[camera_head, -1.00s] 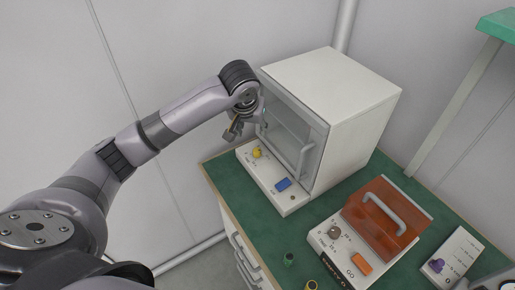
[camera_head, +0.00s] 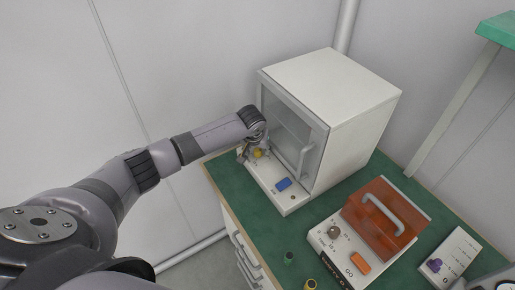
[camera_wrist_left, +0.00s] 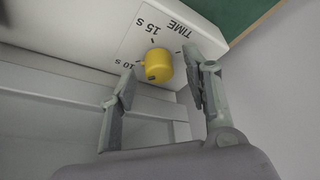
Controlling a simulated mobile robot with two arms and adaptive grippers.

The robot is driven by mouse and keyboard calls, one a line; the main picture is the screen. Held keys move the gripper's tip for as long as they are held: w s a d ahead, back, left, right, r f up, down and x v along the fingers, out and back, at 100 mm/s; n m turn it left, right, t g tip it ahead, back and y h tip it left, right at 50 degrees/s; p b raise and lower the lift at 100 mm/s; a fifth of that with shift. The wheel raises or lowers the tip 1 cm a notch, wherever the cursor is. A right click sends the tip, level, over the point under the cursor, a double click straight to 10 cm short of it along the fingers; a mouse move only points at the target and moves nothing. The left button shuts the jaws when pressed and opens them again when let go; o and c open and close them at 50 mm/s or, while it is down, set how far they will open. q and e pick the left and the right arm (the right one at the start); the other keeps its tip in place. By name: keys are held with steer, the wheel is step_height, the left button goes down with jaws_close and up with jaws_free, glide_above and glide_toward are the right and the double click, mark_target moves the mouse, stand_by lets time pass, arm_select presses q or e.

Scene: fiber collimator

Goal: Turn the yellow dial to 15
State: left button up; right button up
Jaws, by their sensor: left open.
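The yellow dial (camera_head: 258,153) is on the front ledge of the white cabinet-like machine (camera_head: 345,95). In the left wrist view the yellow dial (camera_wrist_left: 157,64) sits on a white panel marked TIME, with 15 S and 10 S labels visible, upside down. My left gripper (camera_head: 246,152) is at the dial in the head view. In the left wrist view its two fingers (camera_wrist_left: 162,85) are open, one on each side of the dial, apart from it as far as I can see. The dial's exact setting is hard to read. My right gripper is not in view.
A blue button (camera_head: 283,184) is on the same ledge. The machine's glass door has a handle (camera_head: 306,160) close by. An orange-lidded device (camera_head: 380,217) and a purple-knobbed box (camera_head: 452,255) stand to the right on the green bench top (camera_head: 262,222).

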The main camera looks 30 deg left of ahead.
arm_select(q)
steer(key=shift+f, duration=0.1)
jaws_close()
stand_by(0.6)
